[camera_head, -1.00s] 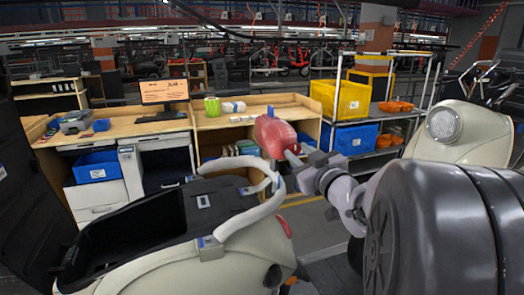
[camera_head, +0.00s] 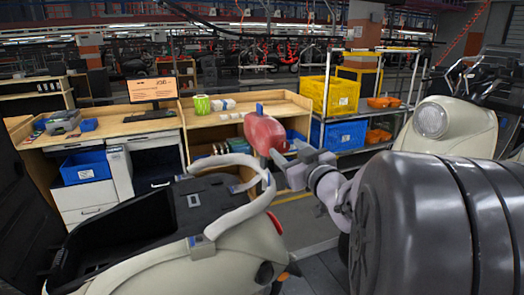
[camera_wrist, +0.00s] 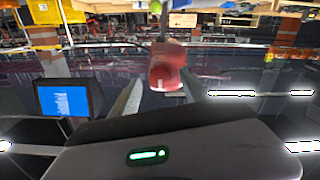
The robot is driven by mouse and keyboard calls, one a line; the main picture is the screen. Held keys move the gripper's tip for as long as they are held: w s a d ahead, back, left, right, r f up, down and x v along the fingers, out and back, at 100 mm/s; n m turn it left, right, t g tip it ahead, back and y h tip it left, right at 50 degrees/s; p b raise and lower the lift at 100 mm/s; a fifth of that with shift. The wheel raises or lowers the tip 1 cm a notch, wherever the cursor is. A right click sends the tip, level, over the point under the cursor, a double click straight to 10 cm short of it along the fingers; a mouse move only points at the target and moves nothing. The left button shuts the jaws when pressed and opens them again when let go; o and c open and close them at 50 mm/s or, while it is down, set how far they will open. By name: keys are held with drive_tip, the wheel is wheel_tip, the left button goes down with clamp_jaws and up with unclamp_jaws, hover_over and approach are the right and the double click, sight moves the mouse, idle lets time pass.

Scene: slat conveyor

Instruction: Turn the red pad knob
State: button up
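A red pad-like knob (camera_head: 265,133) with a small blue piece on top shows near the middle of the head view, in front of the wooden desks. My gripper (camera_head: 283,153) is just to its right and below, its fingertips close to the red surface. In the wrist view the red knob (camera_wrist: 166,68) shows ahead, between the two pale fingers of my gripper (camera_wrist: 160,88). The fingers stand well apart, with space beside the knob. I cannot tell whether either finger touches it. The knob's mounting and far side are hidden.
A cream scooter body with a pale curved rail (camera_head: 240,215) stands close at the lower left, below my gripper. Another cream scooter (camera_head: 448,130) is at right. Behind are desks, a yellow bin (camera_head: 342,95) and a blue bin (camera_head: 345,135). A blue-screened monitor (camera_wrist: 68,101) shows in the wrist view.

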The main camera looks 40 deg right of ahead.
drive_tip(key=shift+s, duration=0.1)
drive_tip(key=p+v, duration=0.1)
drive_tip(key=v, duration=1.6)
drive_tip(key=shift+s, duration=0.15)
drive_tip(key=shift+d, duration=0.1)
